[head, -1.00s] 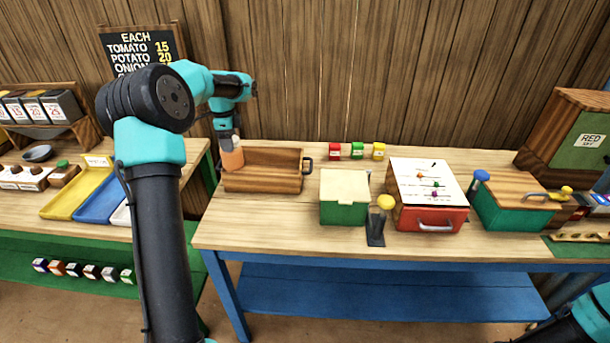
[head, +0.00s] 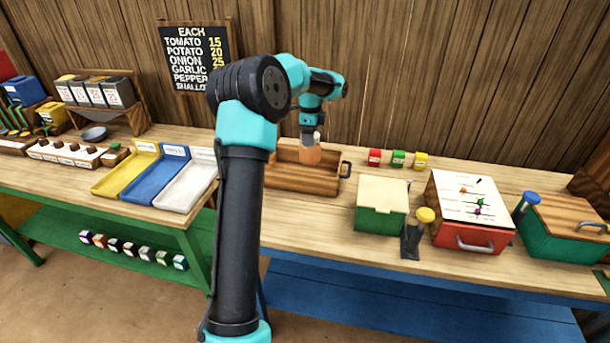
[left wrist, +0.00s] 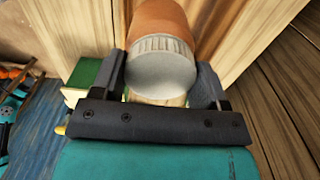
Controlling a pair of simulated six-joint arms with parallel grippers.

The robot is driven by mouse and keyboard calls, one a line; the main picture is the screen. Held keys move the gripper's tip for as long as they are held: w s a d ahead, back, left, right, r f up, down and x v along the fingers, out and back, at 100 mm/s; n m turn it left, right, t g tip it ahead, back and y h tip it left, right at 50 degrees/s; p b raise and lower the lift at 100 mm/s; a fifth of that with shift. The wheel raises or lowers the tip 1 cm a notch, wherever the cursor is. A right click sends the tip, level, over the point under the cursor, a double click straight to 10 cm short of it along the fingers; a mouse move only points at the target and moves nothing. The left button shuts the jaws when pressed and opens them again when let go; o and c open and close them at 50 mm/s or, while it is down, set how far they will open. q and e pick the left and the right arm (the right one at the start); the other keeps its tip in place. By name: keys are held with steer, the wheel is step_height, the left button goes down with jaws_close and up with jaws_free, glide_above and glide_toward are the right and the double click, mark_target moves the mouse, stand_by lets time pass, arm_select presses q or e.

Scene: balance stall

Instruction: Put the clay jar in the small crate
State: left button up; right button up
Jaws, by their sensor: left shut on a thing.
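The clay jar (head: 310,156) is orange-brown with a pale grey lid. It also shows at the top of the left wrist view (left wrist: 160,58), lid toward the camera. My left gripper (head: 311,137) is shut on it, one finger on each side of the lid. In the head view the jar overlaps the middle of the small wooden crate (head: 290,178), which has a dark handle at its right end. I cannot tell whether the jar's base touches the crate's floor. My right gripper is not in view.
Right of the crate stand a green box (head: 381,221) with a cream lid, a yellow-knobbed stand (head: 424,216) and a red box (head: 468,236). Small coloured blocks (head: 398,159) sit behind. Left, across a gap, are coloured trays (head: 150,180) on another table.

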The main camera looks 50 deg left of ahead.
mark_target(310, 159)
arm_select(q)
step_height(310, 159, down, 5)
steer(key=shift+r, duration=0.1)
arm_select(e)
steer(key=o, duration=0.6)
arm_select(q)
steer(key=shift+f, duration=2.55)
steer(key=o, duration=1.1)
steer(key=shift+f, duration=0.15)
step_height(310, 159, up, 12)
steer(key=shift+r, duration=0.2)
